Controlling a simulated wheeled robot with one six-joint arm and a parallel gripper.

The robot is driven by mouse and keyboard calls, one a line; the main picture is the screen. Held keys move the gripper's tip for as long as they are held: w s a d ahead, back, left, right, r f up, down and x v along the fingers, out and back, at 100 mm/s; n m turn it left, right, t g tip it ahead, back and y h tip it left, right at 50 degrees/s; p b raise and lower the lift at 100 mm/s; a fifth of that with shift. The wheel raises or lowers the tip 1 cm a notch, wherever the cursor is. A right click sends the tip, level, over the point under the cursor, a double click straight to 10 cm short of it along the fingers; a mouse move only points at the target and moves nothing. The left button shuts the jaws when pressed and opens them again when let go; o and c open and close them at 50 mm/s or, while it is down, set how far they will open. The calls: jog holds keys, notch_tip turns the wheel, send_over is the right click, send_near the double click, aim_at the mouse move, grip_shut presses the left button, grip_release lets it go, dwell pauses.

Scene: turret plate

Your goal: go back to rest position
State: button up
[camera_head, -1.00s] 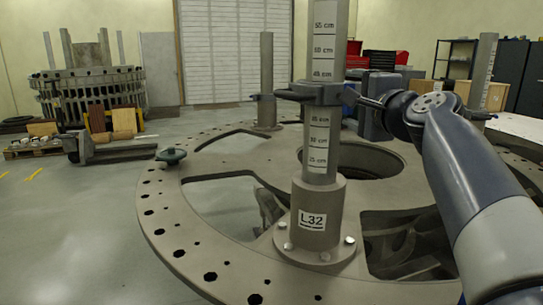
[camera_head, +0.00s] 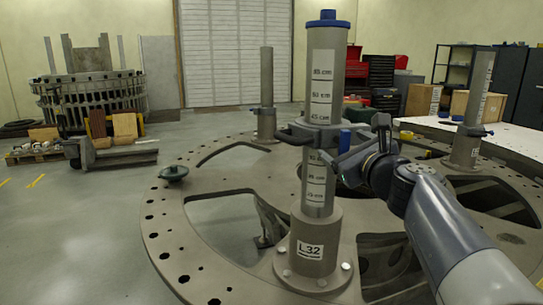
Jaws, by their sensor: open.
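My arm comes in from the lower right of the head view. My gripper (camera_head: 352,150) is at its end, beside the right side of the near post (camera_head: 319,190), which stands upright on the turret plate (camera_head: 190,255). The post carries height labels, a blue cap and an L32 label on its base. A dark clamp collar (camera_head: 300,133) sits around the post just above my gripper's height. The gripper is open. I cannot tell whether its fingers touch the post or the collar.
Two more posts (camera_head: 266,95) (camera_head: 473,110) stand on the plate behind and to the right. The plate has large openings. Tool chests (camera_head: 380,70) and boxes stand behind.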

jog(key=m+p, duration=0.3)
jog(key=m, duration=0.2)
jog(key=shift+s+a, duration=0.1)
jog(key=shift+s, duration=0.55)
